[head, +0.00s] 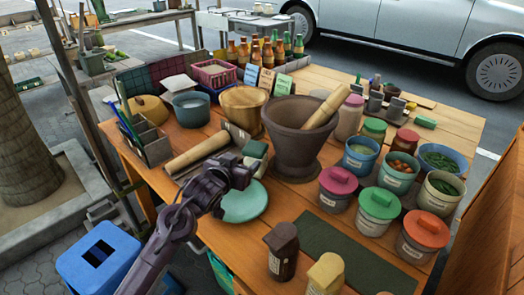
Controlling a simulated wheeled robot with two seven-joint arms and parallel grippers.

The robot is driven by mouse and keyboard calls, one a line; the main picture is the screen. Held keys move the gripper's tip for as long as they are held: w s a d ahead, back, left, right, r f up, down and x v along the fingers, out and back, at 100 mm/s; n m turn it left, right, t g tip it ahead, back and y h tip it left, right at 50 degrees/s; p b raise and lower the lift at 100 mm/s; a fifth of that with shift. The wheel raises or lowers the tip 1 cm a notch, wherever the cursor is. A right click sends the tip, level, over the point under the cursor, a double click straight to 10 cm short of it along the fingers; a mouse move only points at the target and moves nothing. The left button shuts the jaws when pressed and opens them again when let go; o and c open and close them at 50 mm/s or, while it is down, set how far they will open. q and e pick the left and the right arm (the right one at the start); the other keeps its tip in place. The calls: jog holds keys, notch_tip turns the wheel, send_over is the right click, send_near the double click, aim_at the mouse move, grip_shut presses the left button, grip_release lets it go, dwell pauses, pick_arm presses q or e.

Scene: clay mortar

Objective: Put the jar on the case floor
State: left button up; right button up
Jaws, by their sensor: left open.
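Several jars stand on the right half of the wooden table, among them one with a pink lid (337,190), one with a green lid (378,210) and one with an orange lid (422,236). Two dark and tan capped containers (283,252) (326,274) stand at the front edge. I cannot tell which is the task's jar. An open case with a dark green and red panelled lid (165,80) seems to stand at the back left; its floor is mostly hidden. My left gripper (240,170) is open and empty over the table's left-middle, above a teal plate (246,203).
A large clay mortar (297,128) with a pestle (327,106) stands mid-table, right of my left gripper. A wooden roller (198,152) and a grey divided box (152,143) lie to the left. Bottles (267,52) crowd the back.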

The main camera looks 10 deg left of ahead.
aim_at(255, 150)
pick_arm(q)
jog(key=w+d, duration=0.1)
jog(key=w, duration=0.1)
jog(key=shift+w+d+f, duration=0.15)
jog(key=shift+w+d, duration=0.15)
jog(key=shift+d, duration=0.05)
jog(key=shift+w, duration=0.6)
jog(key=x, duration=0.3)
jog(key=shift+w+d+f, duration=0.1)
jog(key=shift+w, duration=0.25)
jog(key=shift+w+f, duration=0.1)
jog(key=shift+w, duration=0.3)
pick_arm(e)
jog(key=shift+s+d+f, duration=0.1)
jog(key=shift+s+d, duration=0.05)
jog(key=shift+d, duration=0.05)
pick_arm(q)
jog(key=c, duration=0.9)
pick_arm(e)
jog(key=shift+w, duration=0.25)
